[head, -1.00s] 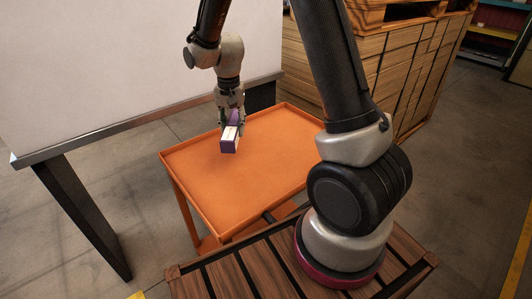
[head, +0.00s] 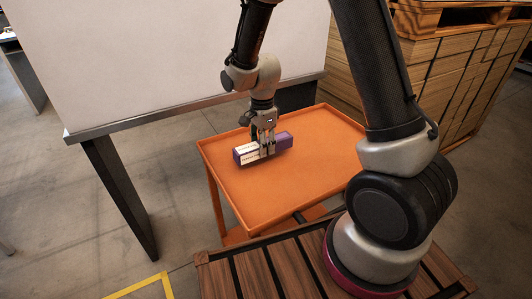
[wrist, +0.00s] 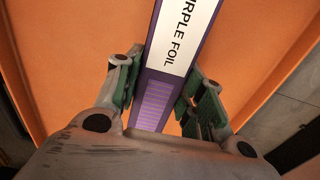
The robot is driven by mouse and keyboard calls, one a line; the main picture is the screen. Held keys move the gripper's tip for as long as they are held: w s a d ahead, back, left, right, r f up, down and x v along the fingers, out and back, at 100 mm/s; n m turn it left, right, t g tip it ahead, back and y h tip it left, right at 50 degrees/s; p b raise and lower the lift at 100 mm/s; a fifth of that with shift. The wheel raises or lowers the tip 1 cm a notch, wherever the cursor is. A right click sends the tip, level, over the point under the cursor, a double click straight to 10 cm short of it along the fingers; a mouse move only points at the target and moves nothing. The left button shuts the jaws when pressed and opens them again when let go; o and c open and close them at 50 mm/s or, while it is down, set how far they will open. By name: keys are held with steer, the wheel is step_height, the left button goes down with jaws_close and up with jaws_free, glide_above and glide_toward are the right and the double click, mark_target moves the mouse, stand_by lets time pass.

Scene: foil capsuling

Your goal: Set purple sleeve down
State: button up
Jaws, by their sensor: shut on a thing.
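The purple sleeve (head: 284,140) is a long box with a white label, which reads "PURPLE FOIL" in part in the wrist view (wrist: 155,100). The sleeve lies level, at or just above the orange tray top of the cart (head: 300,185). I cannot tell whether its underside touches the tray. In the wrist view the fingers (wrist: 160,92) stand on both sides of the box, with orange surface behind it.
The orange cart top is otherwise bare and has a raised rim. A white-panelled table (head: 190,60) with a dark leg stands behind at left. Stacked wooden boards (head: 460,85) stand at the back right. Yellow tape (head: 150,285) marks the floor at lower left.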

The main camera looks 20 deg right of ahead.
steer(key=shift+f, duration=1.75)
steer(key=shift+f, duration=0.15)
steer(key=o, duration=1)
